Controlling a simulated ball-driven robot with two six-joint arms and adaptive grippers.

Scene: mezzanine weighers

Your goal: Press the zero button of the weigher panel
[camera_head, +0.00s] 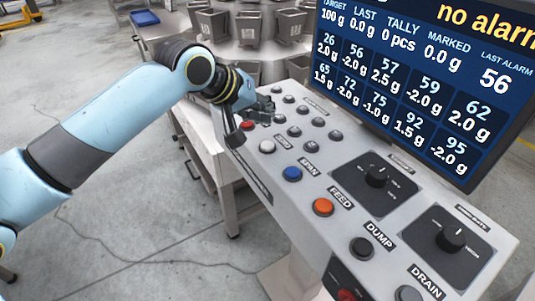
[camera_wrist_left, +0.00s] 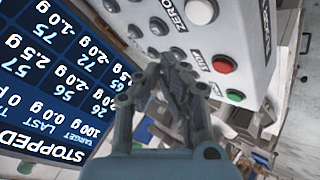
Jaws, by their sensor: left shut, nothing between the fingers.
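The weigher panel (camera_head: 300,151) is a grey sloped console with rows of buttons. The white button (camera_head: 267,146) near its left edge also shows in the left wrist view (camera_wrist_left: 203,11), beside the printed word ZERO. My left gripper (camera_head: 268,106) is shut and empty over the far left part of the panel, farther up the panel than the white button. In the left wrist view its closed fingers (camera_wrist_left: 176,66) are beside the red button (camera_wrist_left: 222,64) and black buttons, apart from the white button. Contact with the panel cannot be told. My right gripper is not in view.
A blue button (camera_head: 292,174), an orange button (camera_head: 323,206) and a black button (camera_head: 361,247) run along the panel's front edge. Two black rotary knobs (camera_head: 378,175) (camera_head: 452,237) stand up from it. A large screen (camera_head: 420,75) rises behind. A green button (camera_wrist_left: 235,96) lies beyond the red one.

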